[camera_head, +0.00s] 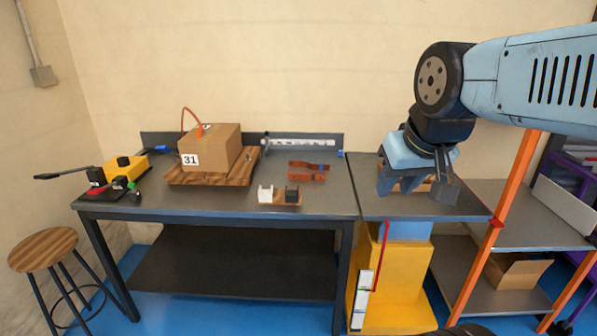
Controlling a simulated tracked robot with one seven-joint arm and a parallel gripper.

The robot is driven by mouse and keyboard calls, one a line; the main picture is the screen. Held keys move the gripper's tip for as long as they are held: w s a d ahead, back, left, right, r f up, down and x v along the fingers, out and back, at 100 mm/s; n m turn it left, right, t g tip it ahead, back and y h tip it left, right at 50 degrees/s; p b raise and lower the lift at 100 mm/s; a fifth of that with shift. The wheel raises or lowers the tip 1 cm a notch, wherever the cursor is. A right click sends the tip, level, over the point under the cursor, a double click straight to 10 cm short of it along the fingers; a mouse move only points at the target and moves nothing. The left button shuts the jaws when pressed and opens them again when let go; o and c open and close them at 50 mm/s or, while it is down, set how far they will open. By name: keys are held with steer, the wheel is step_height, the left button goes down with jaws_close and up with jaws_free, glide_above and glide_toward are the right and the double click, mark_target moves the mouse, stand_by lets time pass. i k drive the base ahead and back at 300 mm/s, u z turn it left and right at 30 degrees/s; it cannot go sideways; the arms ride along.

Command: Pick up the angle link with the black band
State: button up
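I cannot make out for certain which piece is the angle link with the black band. Copper-coloured pieces (306,173) lie near the middle-right of the grey bench, with a small blue mark at their right end. In front of them a small brown base (279,203) carries a white block (265,194) and a black block (292,195). My gripper (416,190) points down over the side table at the right, its fingers apart. An orange-brown thing (412,184) shows between and behind the fingers, partly hidden; I cannot tell what it is or whether they touch it.
A brown box marked 31 (222,148) stands on a wooden board (180,178) on the bench (230,208). A yellow device (124,167) with a long black handle is at the left. An orange post (507,200) and shelf rise beside my arm. The bench's front right is clear.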

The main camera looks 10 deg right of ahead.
mark_target(290, 177)
steer(key=i, duration=1.35)
